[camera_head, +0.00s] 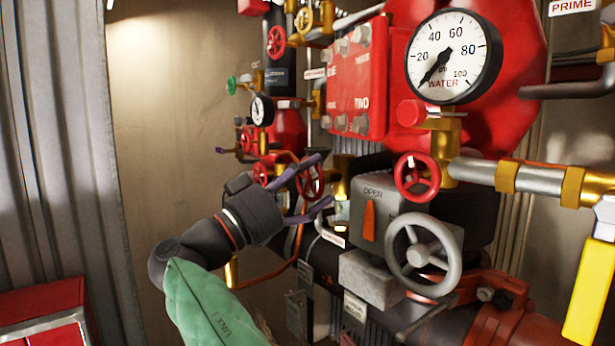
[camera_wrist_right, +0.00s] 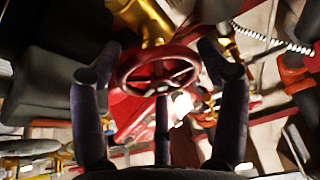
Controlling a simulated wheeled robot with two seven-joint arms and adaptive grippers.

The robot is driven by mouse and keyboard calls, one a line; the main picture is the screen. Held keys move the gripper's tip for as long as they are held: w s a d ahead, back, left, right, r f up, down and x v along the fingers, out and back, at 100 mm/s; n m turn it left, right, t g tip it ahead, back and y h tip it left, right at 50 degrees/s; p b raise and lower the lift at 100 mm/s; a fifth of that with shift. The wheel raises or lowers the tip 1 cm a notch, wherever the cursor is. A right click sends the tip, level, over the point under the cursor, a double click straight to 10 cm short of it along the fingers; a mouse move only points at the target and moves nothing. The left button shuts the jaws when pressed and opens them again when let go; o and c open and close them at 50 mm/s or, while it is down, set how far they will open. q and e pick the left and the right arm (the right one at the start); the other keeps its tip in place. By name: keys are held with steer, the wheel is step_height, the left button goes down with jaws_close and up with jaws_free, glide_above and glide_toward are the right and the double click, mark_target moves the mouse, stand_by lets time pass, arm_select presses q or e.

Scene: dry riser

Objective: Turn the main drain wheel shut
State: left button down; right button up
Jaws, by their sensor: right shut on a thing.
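A small red handwheel (camera_head: 312,183) sits on a brass valve, left of the grey actuator box. My right gripper (camera_head: 322,179) reaches it from the left, its dark purple fingers above and below the rim. In the right wrist view, the same red wheel (camera_wrist_right: 128,72) lies between the two fingers, with its brass stem behind it. The gripper is shut on this wheel. No readable label shows which wheel is the main drain. My left gripper is out of view.
A grey handwheel (camera_head: 420,256) and a grey box marked OPEN (camera_head: 385,210) stand to the right. Another red wheel (camera_head: 417,176) sits below the large WATER gauge (camera_head: 453,56). A copper pipe (camera_head: 268,242) runs under my wrist. A red cabinet (camera_head: 45,318) stands lower left.

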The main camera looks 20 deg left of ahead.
steer(key=shift+d+r+m+g+h+p, duration=0.1)
steer(key=shift+r+m+g+h+p, duration=0.3)
steer(key=shift+m, duration=0.6)
steer(key=shift+s+r+m, duration=0.1)
steer(key=shift+m, duration=0.3)
steer(key=o, duration=1)
steer(key=shift+o, duration=0.7)
steer(key=shift+f, duration=0.2)
steer(key=shift+f, duration=0.1)
